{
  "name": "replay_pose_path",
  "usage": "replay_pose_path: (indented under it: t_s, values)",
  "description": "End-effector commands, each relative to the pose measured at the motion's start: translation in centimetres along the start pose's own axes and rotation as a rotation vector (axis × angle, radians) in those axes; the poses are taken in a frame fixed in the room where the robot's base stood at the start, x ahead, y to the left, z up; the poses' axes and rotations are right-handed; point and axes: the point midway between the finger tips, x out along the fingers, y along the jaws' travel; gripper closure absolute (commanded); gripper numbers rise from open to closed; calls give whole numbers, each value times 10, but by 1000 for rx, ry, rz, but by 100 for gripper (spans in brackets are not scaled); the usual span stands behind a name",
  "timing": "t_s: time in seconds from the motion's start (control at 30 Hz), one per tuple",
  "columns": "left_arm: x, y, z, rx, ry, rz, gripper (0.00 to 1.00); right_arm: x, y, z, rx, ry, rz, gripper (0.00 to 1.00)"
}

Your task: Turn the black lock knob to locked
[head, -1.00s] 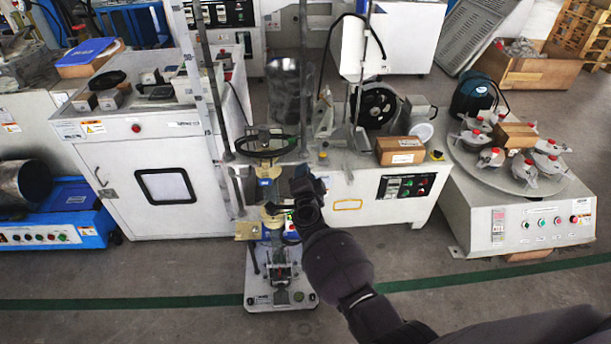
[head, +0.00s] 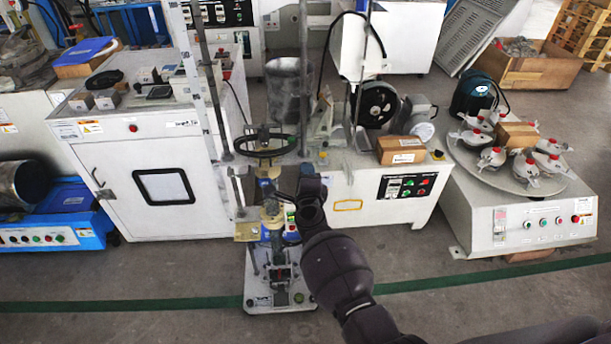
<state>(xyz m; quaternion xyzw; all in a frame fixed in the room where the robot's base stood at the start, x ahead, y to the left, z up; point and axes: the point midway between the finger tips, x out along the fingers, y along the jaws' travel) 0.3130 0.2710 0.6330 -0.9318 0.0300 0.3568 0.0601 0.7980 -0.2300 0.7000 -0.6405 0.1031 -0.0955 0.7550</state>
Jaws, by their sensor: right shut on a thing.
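A small press-like testing stand with a white base (head: 262,301) stands on the floor in the middle of the head view. My right arm reaches in from the lower right, and my right gripper (head: 278,211) is at the stand's column, below the handwheel. It is shut on the black lock knob (head: 270,207), a small dark part that is mostly hidden by the gripper. The knob's exact angle cannot be read. My left gripper is not in view.
A black handwheel (head: 265,135) sits on top of the stand, just above the gripper. A white cabinet (head: 150,215) stands to the left. A bench with a cardboard box (head: 401,150) and a round turntable machine (head: 525,225) stand to the right. The floor in front is clear.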

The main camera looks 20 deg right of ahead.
Motion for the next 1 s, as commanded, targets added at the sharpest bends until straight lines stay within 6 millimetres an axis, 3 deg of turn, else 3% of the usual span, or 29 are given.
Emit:
replay_pose_path:
  t_s: [0.47, 0.5, 0.67, 1.0]
  values:
    - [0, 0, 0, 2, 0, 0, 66, 0, 0, 1, 16, -1, 1, 93]
    - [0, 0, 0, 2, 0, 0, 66, 0, 0, 1, 16, -1, 1, 67]
    - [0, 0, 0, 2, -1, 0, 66, 0, 0, 0, 15, -1, 1, 43]
    - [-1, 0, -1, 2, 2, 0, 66, -3, 0, 0, 14, -1, 0, 43]
